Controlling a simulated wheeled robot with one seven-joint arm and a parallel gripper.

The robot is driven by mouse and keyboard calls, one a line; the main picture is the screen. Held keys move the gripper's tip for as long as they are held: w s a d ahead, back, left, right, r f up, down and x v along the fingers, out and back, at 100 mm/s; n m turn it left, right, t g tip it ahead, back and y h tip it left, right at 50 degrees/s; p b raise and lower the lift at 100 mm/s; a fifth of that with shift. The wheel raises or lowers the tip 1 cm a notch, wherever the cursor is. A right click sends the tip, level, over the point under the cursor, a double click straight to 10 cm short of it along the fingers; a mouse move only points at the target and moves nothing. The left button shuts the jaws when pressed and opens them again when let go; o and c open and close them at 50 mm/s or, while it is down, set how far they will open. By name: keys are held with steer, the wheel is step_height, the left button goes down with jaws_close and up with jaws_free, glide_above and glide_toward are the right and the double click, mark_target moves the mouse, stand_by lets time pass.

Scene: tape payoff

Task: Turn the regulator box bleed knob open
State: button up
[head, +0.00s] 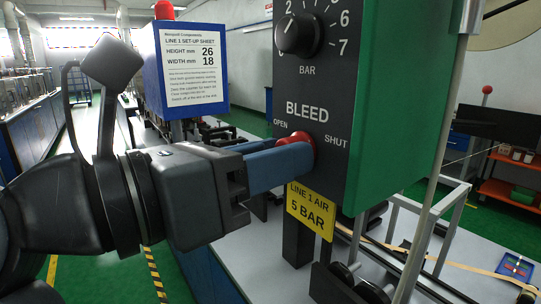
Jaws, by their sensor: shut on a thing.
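The regulator box (340,120) has a dark front panel and a green side, and stands right of centre in the head view. The red bleed knob (303,139) sits under the word BLEED, between the labels OPEN on the left and SHUT on the right. My gripper (298,160) reaches in from the left with its blue fingers shut on the bleed knob. The fingers hide much of the knob, so I cannot tell which label it points to. A black dial (298,36) marked BAR is above it.
A yellow sign (311,211) reading LINE 1 AIR 5 BAR hangs just below the knob. A blue box with a set-up sheet (194,65) stands behind my gripper. A metal post (437,150) rises at the right, near a frame with tan tape (440,266).

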steer(key=shift+n, duration=0.4)
steer(key=shift+a+r+n+g+p, duration=0.1)
steer(key=shift+n+g+p, duration=0.3)
steer(key=shift+n, duration=3.7)
steer(key=shift+r+n+g+p, duration=0.1)
steer(key=shift+n+p, duration=0.55)
steer(key=shift+n, duration=3.45)
steer(key=shift+f, duration=0.1)
steer(key=o, duration=1.1)
steer(key=shift+c, duration=0.2)
steer(key=b+v, duration=0.2)
steer(key=v, duration=0.5)
steer(key=shift+s+a, duration=0.2)
steer(key=shift+a, duration=0.1)
